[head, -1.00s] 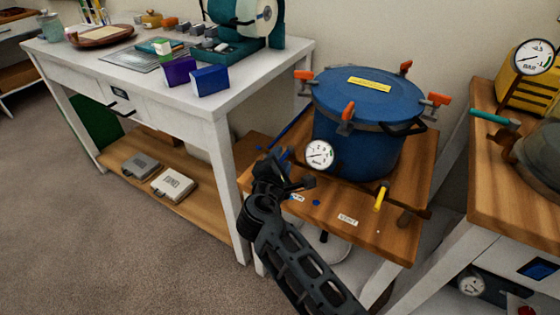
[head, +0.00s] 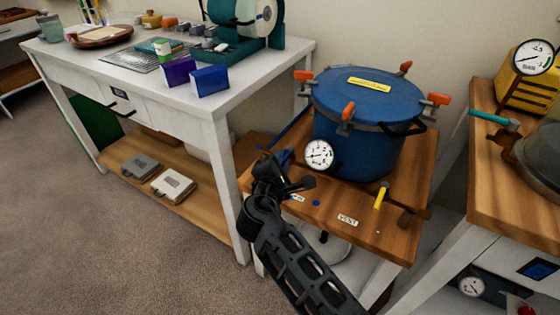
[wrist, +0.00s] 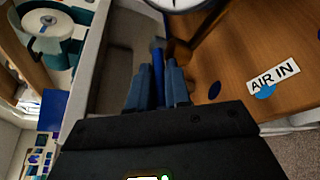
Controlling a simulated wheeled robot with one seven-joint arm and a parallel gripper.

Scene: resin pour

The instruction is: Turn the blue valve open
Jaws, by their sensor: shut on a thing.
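The blue valve's handle (wrist: 158,68) is a slim blue bar between my two fingers in the wrist view. My gripper (wrist: 157,90) is shut on it, one finger on each side. In the head view my gripper (head: 284,158) is at the front left of the blue pressure pot (head: 355,130), and it largely hides the valve. The white "AIR IN" label (wrist: 272,76) lies on the wooden top to the right in the wrist view. The white dial gauge (head: 319,155) is on the pot's front.
A yellow valve handle (head: 381,196) and a "VENT" label (head: 347,220) are right of my gripper. The pot has orange clamp knobs (head: 348,110) around its lid. A white table (head: 215,105) stands close on the left. Open carpet (head: 110,245) lies at the lower left.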

